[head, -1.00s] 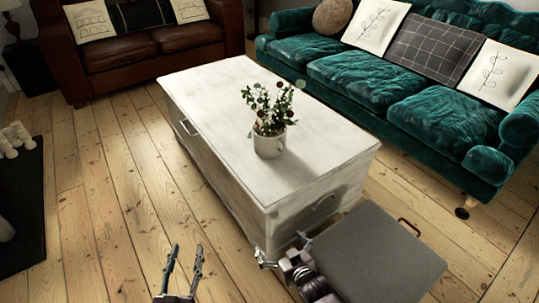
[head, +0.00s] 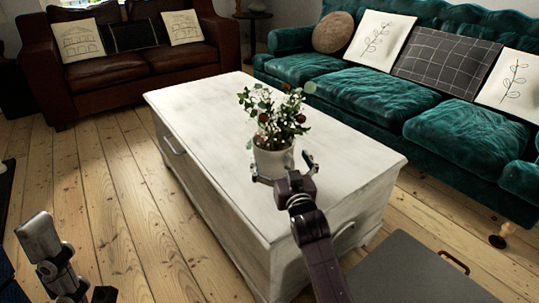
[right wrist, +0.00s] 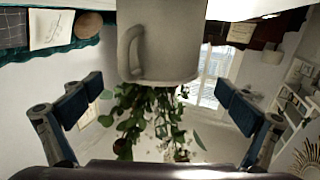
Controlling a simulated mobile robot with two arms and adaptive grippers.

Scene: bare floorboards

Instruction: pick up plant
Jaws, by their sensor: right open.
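The plant (head: 272,112), leafy with small red and white blooms, stands upright in a pale mug-like pot (head: 272,160) on the white chest table. My right gripper (head: 284,170) is open, at the near side of the pot, with one finger towards each side. In the right wrist view, which is upside down, the pot (right wrist: 165,45) with its handle lies ahead between the spread fingers, and the leaves (right wrist: 150,115) hang below it. I cannot tell whether the fingers touch the pot.
The white chest table (head: 200,110) has a clear top around the pot. A green sofa (head: 420,110) stands behind at right, a brown leather sofa (head: 120,70) at back left. Bare floorboards (head: 110,200) lie open at left.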

